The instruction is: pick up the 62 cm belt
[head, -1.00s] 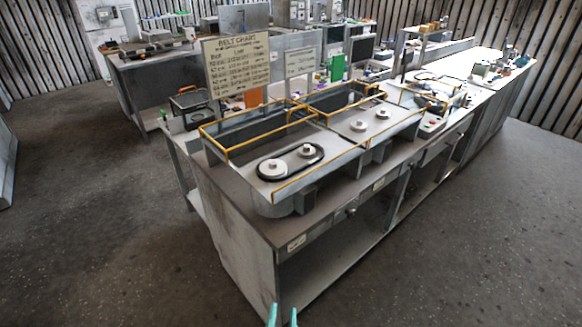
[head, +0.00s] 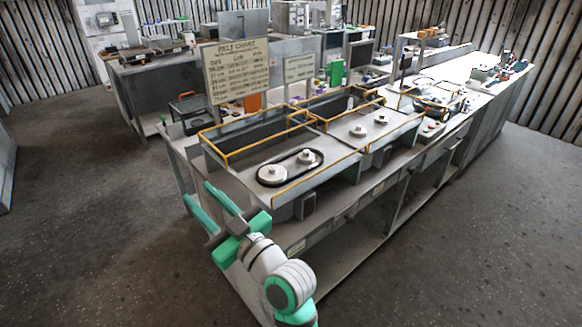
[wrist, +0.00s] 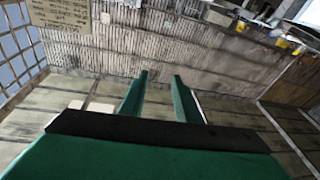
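A black belt (head: 297,177) is looped around two pale round pulleys (head: 271,173) on the nearest grey machine deck. I cannot read a length on it, so I cannot tell whether it is the 62 cm one. My gripper (head: 196,191) is in front of the bench's near left corner, left of the belt and apart from it. Its two green fingers are spread with nothing between them. The wrist view also shows the open fingers (wrist: 159,75), with no belt in sight there.
Yellow rails (head: 262,147) edge the machine trays. A belt chart sign (head: 236,70) stands behind them, its rows too small to read, beside a smaller sign (head: 299,67). A second deck has two bare pulleys (head: 358,131). Floor (head: 90,220) is clear on the left.

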